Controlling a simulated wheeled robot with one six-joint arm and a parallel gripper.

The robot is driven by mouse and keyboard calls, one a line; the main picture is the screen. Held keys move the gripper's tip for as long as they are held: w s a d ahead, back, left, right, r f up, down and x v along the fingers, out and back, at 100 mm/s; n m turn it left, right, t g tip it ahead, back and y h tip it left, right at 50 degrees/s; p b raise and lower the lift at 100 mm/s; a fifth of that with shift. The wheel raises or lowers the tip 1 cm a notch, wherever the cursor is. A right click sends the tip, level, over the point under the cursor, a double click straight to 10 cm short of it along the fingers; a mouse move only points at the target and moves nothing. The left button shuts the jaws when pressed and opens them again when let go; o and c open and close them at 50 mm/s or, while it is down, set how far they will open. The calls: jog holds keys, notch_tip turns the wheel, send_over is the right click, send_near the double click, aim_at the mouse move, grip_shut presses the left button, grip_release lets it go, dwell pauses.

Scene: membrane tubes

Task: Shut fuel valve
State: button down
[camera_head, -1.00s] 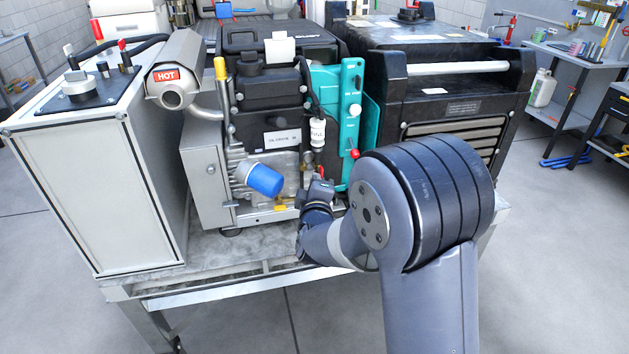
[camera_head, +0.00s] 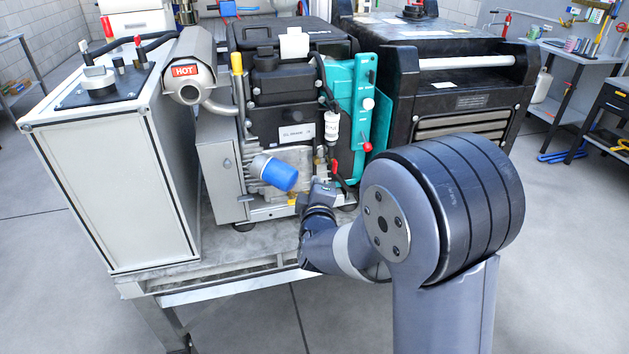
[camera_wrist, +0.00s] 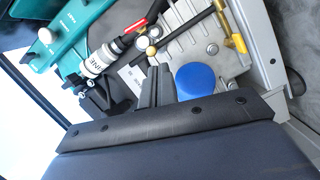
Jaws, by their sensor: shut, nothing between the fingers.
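A small red-tipped lever (camera_head: 334,166) sits low on the engine's front, below a white inline filter (camera_head: 331,128). In the wrist view, a red handle (camera_wrist: 135,26) shows on the fuel line beside the filter (camera_wrist: 97,62); it looks like the fuel valve, though its exact position is hard to read. My gripper (camera_head: 322,188) is low in front of the engine, just below the lever. In the wrist view my gripper (camera_wrist: 157,80) has its dark fingers together and empty, apart from the red handle in the picture. Whether the fingers touch anything behind them cannot be told.
A blue oil filter (camera_head: 273,172) sticks out left of my gripper and is close by in the wrist view (camera_wrist: 196,80). A teal panel (camera_head: 365,100) stands to the right. The hot exhaust (camera_head: 187,80) is upper left. Open floor lies in front of the bench.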

jog(key=s, duration=0.6)
jog(key=shift+s, duration=0.2)
jog(key=shift+r, duration=0.1)
